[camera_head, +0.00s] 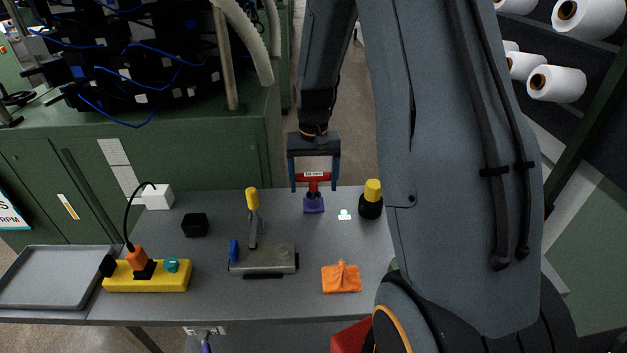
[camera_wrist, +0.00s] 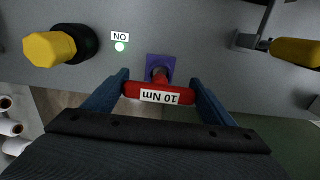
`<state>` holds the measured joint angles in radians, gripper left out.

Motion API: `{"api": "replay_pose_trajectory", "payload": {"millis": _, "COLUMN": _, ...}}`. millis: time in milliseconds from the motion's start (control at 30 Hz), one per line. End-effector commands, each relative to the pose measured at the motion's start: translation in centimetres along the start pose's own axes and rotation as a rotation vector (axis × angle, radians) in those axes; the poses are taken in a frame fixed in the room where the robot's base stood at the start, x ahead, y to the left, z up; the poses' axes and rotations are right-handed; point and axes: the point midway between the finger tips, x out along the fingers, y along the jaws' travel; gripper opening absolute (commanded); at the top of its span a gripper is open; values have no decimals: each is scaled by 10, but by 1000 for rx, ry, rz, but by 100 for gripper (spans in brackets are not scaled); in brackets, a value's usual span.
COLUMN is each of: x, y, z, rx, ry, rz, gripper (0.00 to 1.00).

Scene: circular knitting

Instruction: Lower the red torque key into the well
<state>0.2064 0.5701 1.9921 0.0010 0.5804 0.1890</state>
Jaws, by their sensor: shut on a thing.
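The red torque key (camera_head: 313,177) has a T-shaped handle with a white "10 Nm" label. My gripper (camera_head: 314,186) is shut on the two ends of this handle, and the key hangs with its shaft pointing down. The purple well (camera_head: 314,205) stands on the grey table directly below. In the wrist view the key (camera_wrist: 131,89) lies between my blue fingers, and its tip lines up with the square purple well (camera_wrist: 167,61). The tip meets the well's opening in the picture; I cannot tell how deep it sits.
A toggle clamp (camera_head: 265,260) with a yellow handle is at front left.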

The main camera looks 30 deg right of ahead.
Motion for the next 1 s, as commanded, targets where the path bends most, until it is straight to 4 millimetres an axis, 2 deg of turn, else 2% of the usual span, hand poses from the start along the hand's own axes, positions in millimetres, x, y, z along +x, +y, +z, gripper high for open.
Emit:
{"api": "replay_pose_trajectory", "payload": {"millis": 200, "x": 0, "y": 0, "z": 0, "rx": 0, "ry": 1, "rz": 0, "gripper": 55}}
{"api": "replay_pose_trajectory", "payload": {"millis": 233, "x": 0, "y": 0, "z": 0, "rx": 0, "ry": 1, "rz": 0, "gripper": 81}}
{"api": "replay_pose_trajectory", "payload": {"millis": 333, "x": 0, "y": 0, "z": 0, "rx": 0, "ry": 1, "rz": 0, "gripper": 98}}
{"api": "replay_pose_trajectory", "payload": {"millis": 367, "x": 0, "y": 0, "z": 0, "rx": 0, "ry": 1, "rz": 0, "gripper": 100}}
{"api": "replay_pose_trajectory", "payload": {"millis": 700, "x": -4, "y": 0, "z": -1, "rx": 0, "ry": 2, "rz": 0, "gripper": 100}}
{"api": "replay_pose_trajectory", "payload": {"millis": 1000, "x": -46, "y": 0, "z": -2, "rx": 0, "ry": 5, "rz": -1, "gripper": 100}}
